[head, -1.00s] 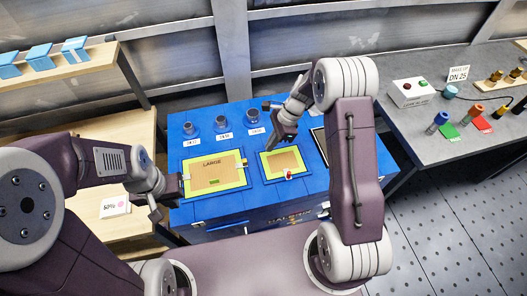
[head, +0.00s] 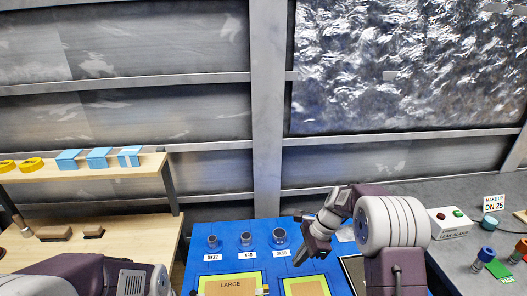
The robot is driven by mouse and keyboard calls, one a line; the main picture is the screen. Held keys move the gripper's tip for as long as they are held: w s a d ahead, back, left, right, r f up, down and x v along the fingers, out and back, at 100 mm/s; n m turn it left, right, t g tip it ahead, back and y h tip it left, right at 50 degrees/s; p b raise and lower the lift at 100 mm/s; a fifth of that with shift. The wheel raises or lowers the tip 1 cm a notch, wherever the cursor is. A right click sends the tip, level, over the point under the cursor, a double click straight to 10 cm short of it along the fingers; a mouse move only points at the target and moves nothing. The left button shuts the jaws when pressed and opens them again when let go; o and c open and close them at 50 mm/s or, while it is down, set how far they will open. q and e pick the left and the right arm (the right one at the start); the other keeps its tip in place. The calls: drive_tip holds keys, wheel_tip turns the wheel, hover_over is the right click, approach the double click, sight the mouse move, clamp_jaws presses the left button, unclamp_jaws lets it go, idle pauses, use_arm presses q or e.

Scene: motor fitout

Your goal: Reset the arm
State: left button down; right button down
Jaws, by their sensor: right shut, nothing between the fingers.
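My right gripper (head: 304,258) hangs above the far part of the blue workbench (head: 222,268), to the right of the labelled cups. It is shut with nothing between its fingers. My left arm shows only as a link at the lower left, and its gripper is out of the picture.
On the blue bench stand several dark cups (head: 246,239) and a green-edged LARGE panel (head: 231,282). A wooden shelf (head: 95,172) with blue boxes (head: 99,158) is at left. A grey counter at right holds a box with buttons (head: 449,224) and a DN 25 sign (head: 494,205).

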drive_tip(key=s+a+r+n+h, duration=0.15)
drive_tip(key=s+r+n, duration=0.35)
drive_tip(key=s, duration=0.5)
drive_tip(key=s+d+f+n+t+h, duration=0.1)
drive_tip(key=s+d+f+n, duration=0.3)
drive_tip(key=s+n, duration=0.4)
drive_tip(key=n+h, duration=0.1)
drive_tip(key=n, duration=0.3)
drive_tip(key=shift+s+d+f+h, duration=0.15)
drive_tip(key=shift+s+d+h, duration=0.1)
drive_tip(key=shift+h, duration=0.1)
drive_tip(key=shift+s, duration=0.1)
